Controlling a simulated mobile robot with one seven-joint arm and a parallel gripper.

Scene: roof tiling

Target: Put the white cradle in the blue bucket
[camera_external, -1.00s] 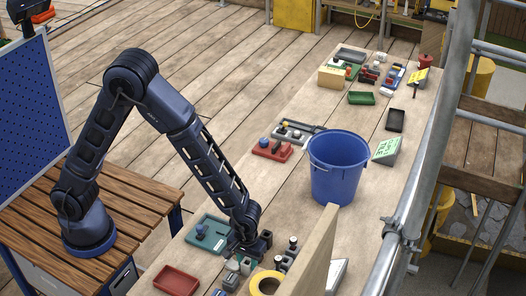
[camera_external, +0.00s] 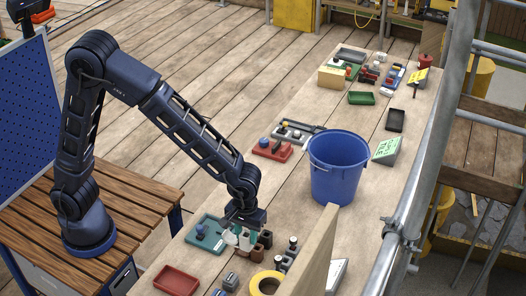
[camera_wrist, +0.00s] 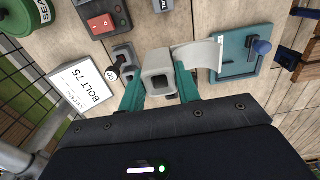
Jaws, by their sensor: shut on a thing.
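The white cradle, a pale block with a square opening and a curved white piece beside it, sits between the teal fingers of my gripper (camera_wrist: 160,92) in the wrist view (camera_wrist: 158,72). My gripper is shut on it. In the external view my gripper (camera_external: 246,238) holds the cradle (camera_external: 230,238) low over the near part of the bench, partly hidden by the fingers. I cannot tell the exact gap below it. The blue bucket (camera_external: 337,178) stands upright on the bench, to the right of and farther than my gripper. Its bottom inside is hidden.
A teal tray with a blue knob (camera_external: 205,243) lies left of my gripper. A brown block (camera_external: 265,239), a yellow ring (camera_external: 264,284) and a red tray (camera_external: 176,281) are nearby. An upright wooden board (camera_external: 312,255) stands in front of the bucket. A red fixture (camera_external: 272,150) lies left of the bucket.

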